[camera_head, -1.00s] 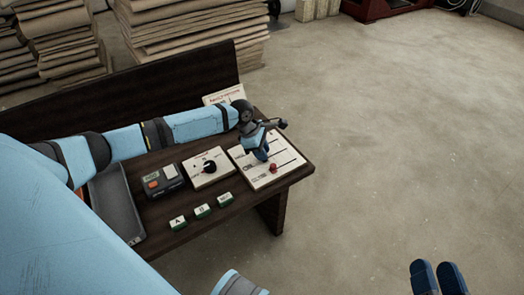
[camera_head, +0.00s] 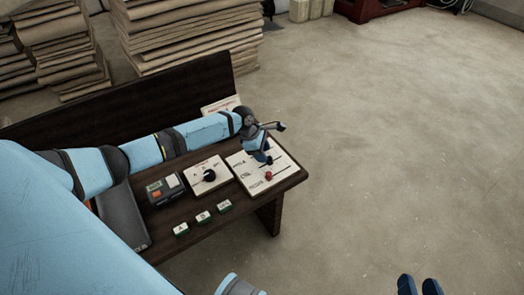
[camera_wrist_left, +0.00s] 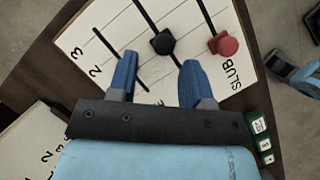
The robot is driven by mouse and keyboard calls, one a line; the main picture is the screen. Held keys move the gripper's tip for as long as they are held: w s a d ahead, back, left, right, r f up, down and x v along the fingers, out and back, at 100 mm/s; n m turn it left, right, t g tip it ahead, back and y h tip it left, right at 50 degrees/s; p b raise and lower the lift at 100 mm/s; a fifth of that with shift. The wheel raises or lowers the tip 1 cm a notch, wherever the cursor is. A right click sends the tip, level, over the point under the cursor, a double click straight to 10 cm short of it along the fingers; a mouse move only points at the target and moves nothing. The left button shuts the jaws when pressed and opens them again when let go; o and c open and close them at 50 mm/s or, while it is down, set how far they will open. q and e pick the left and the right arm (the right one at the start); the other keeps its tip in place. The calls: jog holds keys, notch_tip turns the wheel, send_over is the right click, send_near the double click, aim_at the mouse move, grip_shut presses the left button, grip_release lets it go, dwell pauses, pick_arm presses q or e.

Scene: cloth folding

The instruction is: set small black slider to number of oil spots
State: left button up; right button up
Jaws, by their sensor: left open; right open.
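A white slider board (camera_head: 283,163) lies on the right end of the dark bench, with slots and printed numbers. In the left wrist view, a black slider knob (camera_wrist_left: 162,43) sits on the middle slot and a red knob (camera_wrist_left: 224,45) on the slot beside it. The red knob also shows in the head view (camera_head: 268,176). My left gripper (camera_wrist_left: 158,78) is open over the board, with the black knob just beyond its fingertips and between their lines. It also shows in the head view (camera_head: 262,156). My right gripper (camera_head: 419,286) is open and empty at the bottom edge. I cannot make out oil spots.
A dial panel (camera_head: 200,184), a box with orange and white buttons (camera_head: 155,196), several small green-white blocks (camera_head: 203,217) and a grey tray (camera_head: 124,221) are on the bench (camera_head: 240,222). A card (camera_head: 212,108) behind is partly covered by my arm. Floor to the right is clear.

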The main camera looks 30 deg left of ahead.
pick_arm(q)
jog(key=shift+s+a+f, duration=0.1)
jog(key=shift+s+f, duration=0.05)
jog(key=shift+f, duration=0.1)
jog(key=shift+r+p, duration=0.4)
jog(key=shift+p, duration=0.15)
jog(key=p+v, duration=0.7)
jog(key=p, duration=0.2)
jog(key=shift+r, duration=0.3)
